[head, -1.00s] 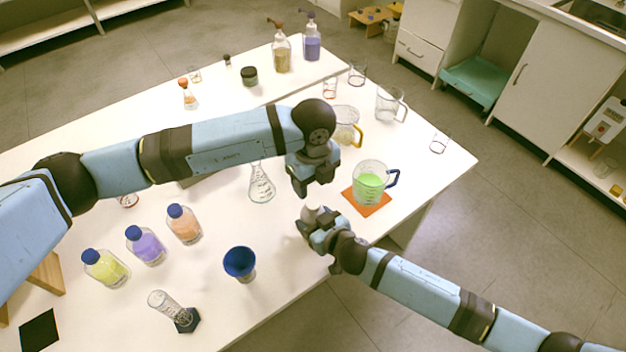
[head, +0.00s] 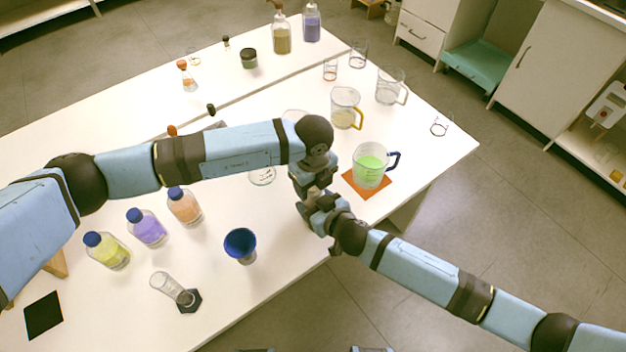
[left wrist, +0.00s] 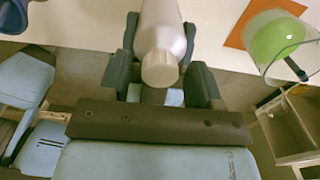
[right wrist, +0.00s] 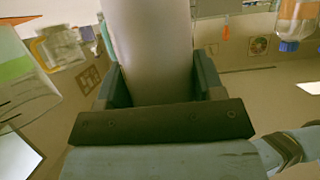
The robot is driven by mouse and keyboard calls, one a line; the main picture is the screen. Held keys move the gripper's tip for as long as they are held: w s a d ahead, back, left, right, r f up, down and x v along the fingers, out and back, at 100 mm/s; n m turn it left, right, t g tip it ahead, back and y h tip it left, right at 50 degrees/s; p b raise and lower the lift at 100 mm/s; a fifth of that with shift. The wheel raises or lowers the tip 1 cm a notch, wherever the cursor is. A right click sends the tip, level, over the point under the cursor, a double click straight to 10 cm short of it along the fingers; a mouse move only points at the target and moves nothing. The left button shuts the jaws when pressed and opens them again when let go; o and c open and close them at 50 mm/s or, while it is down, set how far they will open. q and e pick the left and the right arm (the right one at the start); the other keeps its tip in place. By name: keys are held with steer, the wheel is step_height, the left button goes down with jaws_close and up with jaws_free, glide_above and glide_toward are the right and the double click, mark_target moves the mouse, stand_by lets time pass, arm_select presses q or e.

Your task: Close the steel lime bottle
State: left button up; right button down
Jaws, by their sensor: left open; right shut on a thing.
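The steel bottle (right wrist: 155,45) stands between the fingers of my right gripper (right wrist: 157,80), which is shut on its body. The left wrist view shows the bottle (left wrist: 160,22) with a pale ridged cap (left wrist: 160,68) at its near end. My left gripper (left wrist: 162,78) is open, one finger on each side of the cap end. In the head view my left gripper (head: 308,186) is right above my right gripper (head: 316,208), near the table's front edge, and they hide most of the bottle. I cannot tell how tightly the cap sits.
A jug of green liquid (head: 369,166) stands on an orange mat (head: 380,187) just right of the grippers. My left arm hides part of the table.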

arm_select(q)
steer(key=c, duration=1)
steer(key=m, duration=0.3)
steer(key=o, duration=1)
steer(key=shift+r, duration=0.1)
step_height(320, 180, up, 4)
steer(key=shift+r, duration=0.15)
